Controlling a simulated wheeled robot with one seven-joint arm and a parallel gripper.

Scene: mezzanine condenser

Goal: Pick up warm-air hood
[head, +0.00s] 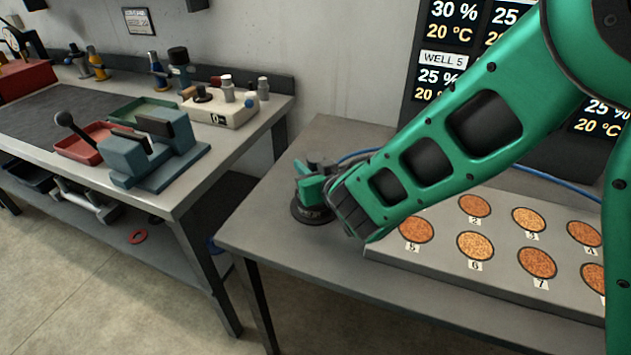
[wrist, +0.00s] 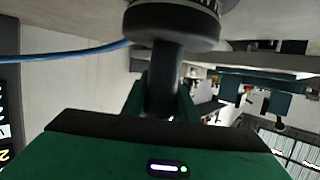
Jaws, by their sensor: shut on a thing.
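The warm-air hood (head: 311,212) is a dark, round, ribbed piece with a narrower stem, at the left end of the bench holding the wells. It also shows in the wrist view (wrist: 172,28), its wide end at the top and its dark stem running down between my fingers. My green gripper (head: 316,184) is shut on the stem; its fingers also show in the wrist view (wrist: 162,100). Part of the stem is hidden by the fingers. I cannot tell whether the hood touches the bench top or hangs just above it.
A grey block (head: 505,262) with several numbered wells of orange grains lies right of the hood. A blue hose (head: 357,155) runs behind my arm. A display board (head: 440,60) stands behind. A workbench (head: 215,165) with a vise (head: 150,150) and trays is at left.

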